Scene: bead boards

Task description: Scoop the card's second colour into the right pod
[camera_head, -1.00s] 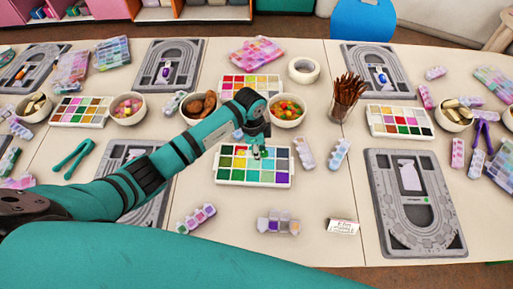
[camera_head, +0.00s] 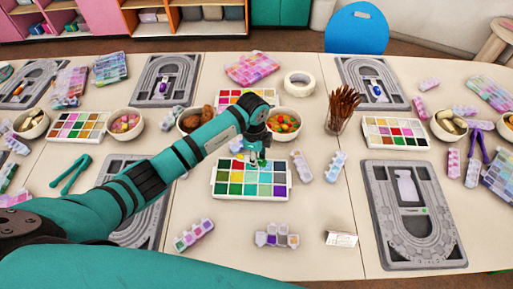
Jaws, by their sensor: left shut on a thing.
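The white bead tray (camera_head: 251,196) with several coloured compartments lies in the middle of the table. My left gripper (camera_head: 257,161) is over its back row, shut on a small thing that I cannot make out. Whether that thing touches the beads is unclear. A small white card (camera_head: 341,239) with print too small to read lies at the front right. A multi-compartment pod (camera_head: 276,236) with purple and pale cells lies in front of the tray. Another pod (camera_head: 194,235) lies to its left, with purple and green cells. My right gripper is not in view.
Two small bead cases (camera_head: 301,166) (camera_head: 335,167) lie right of the tray. A grey bead board (camera_head: 414,246) fills the right front. Behind are a bowl of colourful beads (camera_head: 284,124), a glass of brown sticks (camera_head: 340,112) and a tape roll (camera_head: 299,83). Table around the card is clear.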

